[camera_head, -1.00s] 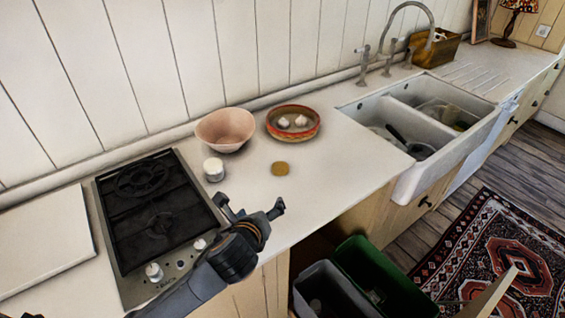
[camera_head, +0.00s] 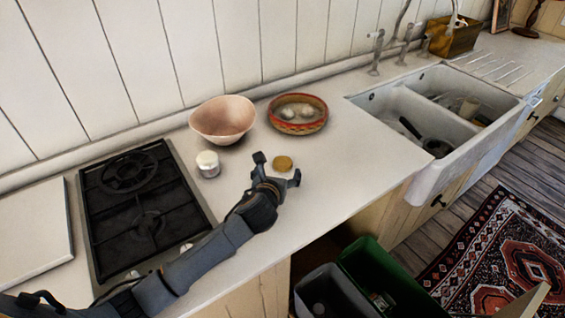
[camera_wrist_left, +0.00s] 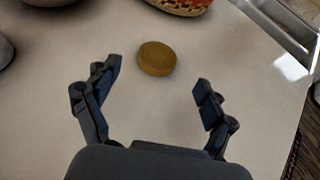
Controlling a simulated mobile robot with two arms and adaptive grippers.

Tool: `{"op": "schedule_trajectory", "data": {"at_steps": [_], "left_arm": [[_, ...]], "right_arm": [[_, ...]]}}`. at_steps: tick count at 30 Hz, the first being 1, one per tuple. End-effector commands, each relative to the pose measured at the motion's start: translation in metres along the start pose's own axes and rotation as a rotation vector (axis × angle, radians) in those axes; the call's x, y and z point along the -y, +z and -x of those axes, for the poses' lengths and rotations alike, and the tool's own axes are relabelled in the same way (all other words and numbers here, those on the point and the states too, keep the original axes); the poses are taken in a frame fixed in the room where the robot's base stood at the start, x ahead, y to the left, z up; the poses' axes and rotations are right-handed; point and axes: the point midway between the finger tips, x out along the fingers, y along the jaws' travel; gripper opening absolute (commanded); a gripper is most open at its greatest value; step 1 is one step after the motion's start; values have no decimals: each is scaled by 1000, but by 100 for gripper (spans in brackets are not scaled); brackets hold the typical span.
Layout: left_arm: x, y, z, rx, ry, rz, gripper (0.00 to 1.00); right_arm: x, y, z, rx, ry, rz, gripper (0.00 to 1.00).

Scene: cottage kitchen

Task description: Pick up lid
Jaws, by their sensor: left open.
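The lid (camera_head: 283,162) is a small round yellow-brown disc lying flat on the pale countertop. My left gripper (camera_head: 277,170) is open and empty just in front of it. In the left wrist view the lid (camera_wrist_left: 157,58) lies slightly beyond the fingertips and between their lines, nearer the left finger. The open left gripper (camera_wrist_left: 158,78) shows both fingers spread apart, not touching the lid. A small white jar (camera_head: 208,164) stands upright on the counter to the left of the lid. My right gripper is not seen.
A pink bowl (camera_head: 222,122) and a red-rimmed bowl (camera_head: 298,126) holding pale round items stand behind the lid. A black gas hob (camera_head: 140,205) lies left, a white double sink (camera_head: 470,160) right. The counter (camera_head: 345,160) right of the lid is clear.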

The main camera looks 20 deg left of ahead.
Motion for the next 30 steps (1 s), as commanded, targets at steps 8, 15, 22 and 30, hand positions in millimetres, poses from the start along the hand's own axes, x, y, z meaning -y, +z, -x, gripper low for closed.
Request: {"op": "schedule_trajectory", "data": {"at_steps": [8,15,22,30], "left_arm": [[-2,0,-34,-2,1,3,84],[-2,0,-50,-1,-1,2,84],[-2,0,-50,-1,-1,1,78],[-2,0,-50,-1,-1,1,47]], "right_arm": [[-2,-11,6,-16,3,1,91],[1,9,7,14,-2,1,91],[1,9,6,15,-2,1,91],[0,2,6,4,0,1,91]]}}
